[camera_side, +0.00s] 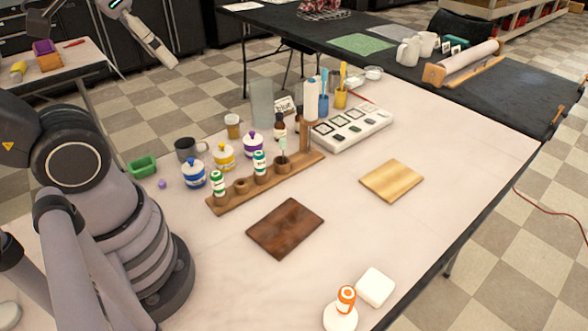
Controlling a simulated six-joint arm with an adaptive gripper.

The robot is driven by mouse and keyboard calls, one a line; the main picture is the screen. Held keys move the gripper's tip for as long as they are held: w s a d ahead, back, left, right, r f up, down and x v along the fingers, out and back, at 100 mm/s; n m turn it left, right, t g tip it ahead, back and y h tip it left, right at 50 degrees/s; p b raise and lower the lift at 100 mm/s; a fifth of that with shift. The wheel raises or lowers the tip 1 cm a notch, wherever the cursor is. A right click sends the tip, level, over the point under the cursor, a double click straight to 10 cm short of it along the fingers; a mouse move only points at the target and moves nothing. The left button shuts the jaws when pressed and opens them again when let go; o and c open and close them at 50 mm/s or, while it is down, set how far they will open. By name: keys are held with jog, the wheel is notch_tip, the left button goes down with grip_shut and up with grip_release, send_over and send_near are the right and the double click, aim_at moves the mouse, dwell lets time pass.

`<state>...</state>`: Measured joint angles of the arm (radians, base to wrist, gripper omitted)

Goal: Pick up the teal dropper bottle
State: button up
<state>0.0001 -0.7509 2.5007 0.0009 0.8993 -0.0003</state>
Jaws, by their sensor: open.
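A small white dropper bottle with a dark teal label (260,163) stands upright in the long wooden rack (223,200). A similar bottle with a greener label (218,184) stands at the rack's left end. An orange-labelled bottle (346,298) stands on a white round base (340,320) at the front. My gripper (168,60) is at the top left, high up and far from the bottles. It is open and appears empty, pointing down and right; its fingers are small in this view.
Lidded jars in blue (194,175), yellow (224,157) and purple (252,145) stand behind the rack, with a dark mug (188,150). A brown dropper bottle (279,126) is near the rack's right end. Dark (285,228) and light (392,180) boards lie in front.

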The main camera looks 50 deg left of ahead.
dwell(0.4)
jog(key=shift+o, duration=0.5)
